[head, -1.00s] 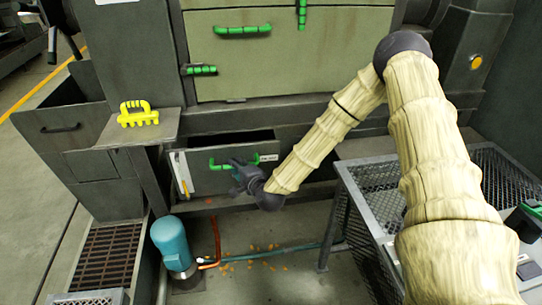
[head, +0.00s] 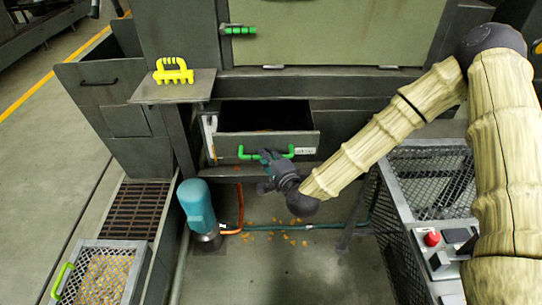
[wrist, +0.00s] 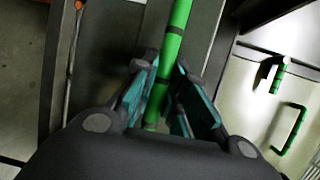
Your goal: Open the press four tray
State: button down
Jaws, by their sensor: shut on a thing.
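The press tray (head: 230,145) is a grey drawer low in the press, pulled part way out, with its dark inside showing from above. A green bar handle (head: 247,155) runs across its front. My gripper (head: 268,165) is at the right part of this handle, with its fingers around the bar. In the wrist view the green handle (wrist: 176,45) passes between the teal finger pads of my gripper (wrist: 160,105). The gripper is shut on the handle. The fingers hide part of the bar.
A yellow scraper-like tool (head: 174,72) lies on a small ledge left of the tray. A blue motor (head: 198,208) and pipes stand on the floor below. A mesh-sided stand (head: 430,185) is at right. A mesh basket (head: 103,275) is at lower left.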

jog(key=c, duration=1.5)
grip_release()
jog(key=shift+o, duration=0.2)
jog(key=v, duration=1.2)
jog(key=shift+f, duration=0.1)
jog(key=s+d+f+n+g+p, duration=0.1)
jog(key=s+f+n+g+p, duration=0.3)
jog(key=s+f+n+g, duration=0.75)
jog(key=s+d+f+n+g+h+p, duration=0.1)
jog(key=s+d+f+h, duration=0.1)
jog(key=s+d+f, duration=0.3)
jog(key=s+d+f+n+g+h+p, duration=0.2)
jog(key=s+d+f, duration=0.4)
jog(key=s, duration=0.8)
jog(key=shift+d+f+h, duration=0.25)
jog(key=shift+d+h, duration=0.35)
jog(key=shift+d, duration=0.1)
